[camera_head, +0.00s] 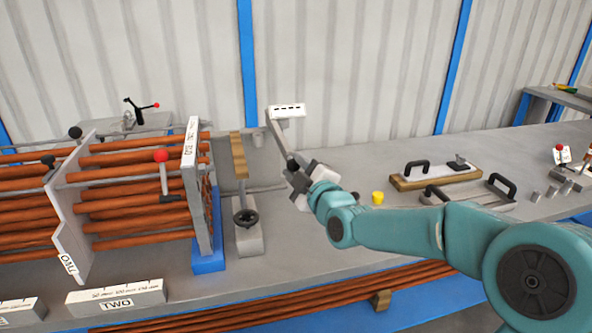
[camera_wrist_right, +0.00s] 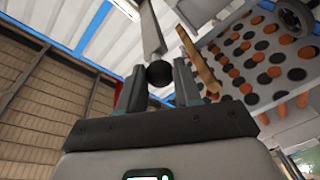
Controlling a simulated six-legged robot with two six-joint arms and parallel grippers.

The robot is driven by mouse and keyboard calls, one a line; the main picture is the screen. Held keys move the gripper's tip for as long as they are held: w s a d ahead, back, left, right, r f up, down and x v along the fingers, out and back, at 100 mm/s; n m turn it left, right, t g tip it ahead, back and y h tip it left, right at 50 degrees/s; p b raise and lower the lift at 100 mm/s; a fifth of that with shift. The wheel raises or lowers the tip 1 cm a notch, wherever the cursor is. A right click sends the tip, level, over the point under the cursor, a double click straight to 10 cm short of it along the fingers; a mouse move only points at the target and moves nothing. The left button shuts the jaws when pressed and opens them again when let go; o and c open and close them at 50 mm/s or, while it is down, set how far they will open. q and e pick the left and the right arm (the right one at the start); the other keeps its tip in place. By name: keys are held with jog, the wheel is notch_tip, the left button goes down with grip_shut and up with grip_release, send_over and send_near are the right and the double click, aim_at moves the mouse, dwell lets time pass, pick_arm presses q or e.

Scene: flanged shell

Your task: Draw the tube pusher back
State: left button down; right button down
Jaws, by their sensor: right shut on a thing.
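My right gripper (camera_head: 298,174) is shut on a black ball knob (camera_wrist_right: 159,74) at the lower end of a grey lever (camera_head: 277,134). In the right wrist view the knob sits between the two fingers. The lever leans up and to the left beside a small white label plate (camera_head: 287,111). Left of it stands an upright wooden bar (camera_head: 239,157) on a grey stand with a black handwheel (camera_head: 245,217); I cannot tell for certain which parts make up the tube pusher. My left gripper is not in view.
A bundle of copper tubes (camera_head: 130,187) runs through a grey end plate (camera_head: 190,185) on the left.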

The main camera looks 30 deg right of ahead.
jog(key=c, duration=1.1)
grip_release()
jog(key=shift+d+r, duration=0.1)
jog(key=shift+d, duration=0.15)
jog(key=shift+o, duration=0.2)
jog(key=shift+s+d, duration=0.1)
jog(key=shift+a, duration=0.25)
jog(key=shift+s+d, duration=0.1)
jog(key=shift+s, duration=0.15)
jog(key=s+a+b, duration=0.1)
jog(key=s, duration=1.4)
jog(key=shift+s+a+b, duration=0.3)
jog(key=shift+b, duration=0.1)
